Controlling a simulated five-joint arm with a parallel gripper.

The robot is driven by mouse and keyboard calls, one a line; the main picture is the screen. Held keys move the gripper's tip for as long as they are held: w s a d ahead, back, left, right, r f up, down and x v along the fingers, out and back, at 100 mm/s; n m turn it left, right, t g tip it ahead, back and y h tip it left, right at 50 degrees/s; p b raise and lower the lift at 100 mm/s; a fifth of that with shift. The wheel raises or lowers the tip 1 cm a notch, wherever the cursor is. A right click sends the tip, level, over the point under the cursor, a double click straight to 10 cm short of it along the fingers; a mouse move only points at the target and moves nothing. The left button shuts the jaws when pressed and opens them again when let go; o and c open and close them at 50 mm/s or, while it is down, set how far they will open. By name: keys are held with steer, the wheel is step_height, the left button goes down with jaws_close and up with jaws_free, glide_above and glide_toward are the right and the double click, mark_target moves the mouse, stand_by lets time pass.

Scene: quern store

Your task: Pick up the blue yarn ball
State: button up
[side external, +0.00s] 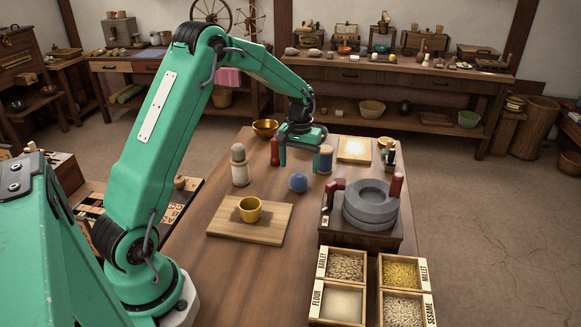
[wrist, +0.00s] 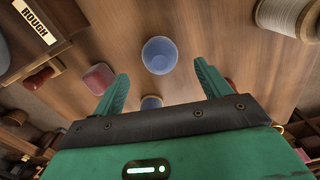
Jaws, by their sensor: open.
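The blue yarn ball (side external: 298,182) rests on the wooden table in the side view, a little in front of my gripper (side external: 301,168). My gripper is open and points down, with nothing seen between its fingers. In the wrist view, a round blue thing (wrist: 160,55), which looks like the ball, lies just past the gap between the fingertips (wrist: 163,76). A second blue thing (wrist: 151,102) is partly hidden by my gripper's body. I cannot tell whether the fingers touch anything.
A grey quern (side external: 370,208) stands right.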

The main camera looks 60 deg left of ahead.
mark_target(299, 175)
steer(key=shift+f, duration=3.15)
steer(key=c, duration=1)
